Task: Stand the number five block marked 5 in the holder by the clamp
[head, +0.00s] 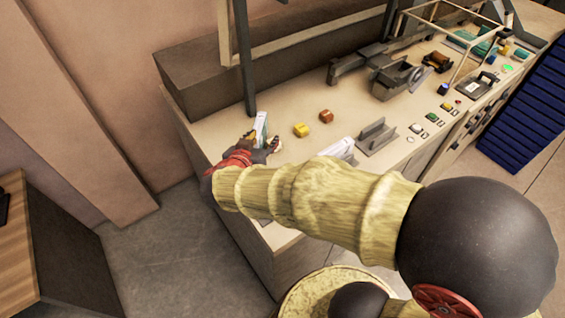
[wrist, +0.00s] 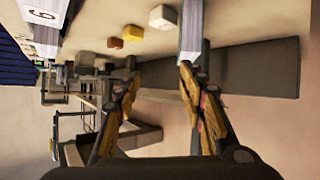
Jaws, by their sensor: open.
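My gripper (head: 262,141) is open at the left end of the bench; its two spread fingers show in the wrist view (wrist: 158,72). A pale upright slab (head: 261,126) stands at the gripper in the head view. A white slab with a striped grey end (wrist: 192,28) is at the right fingertip in the wrist view; whether they touch is unclear. No 5 is readable on it. Another white slab (wrist: 43,14) carries a mark like 6 or 9. A grey holder with upright plates (head: 376,139) stands right of my arm. A dark clamp-like device (head: 352,66) is farther back.
A yellow block (head: 301,130) and a red-orange block (head: 326,116) lie on the bench (head: 285,105). A white object (head: 338,149) is partly hidden behind my arm. A dark post (head: 244,60) rises beside the gripper. Small tools and a framed case (head: 455,40) fill the bench's right.

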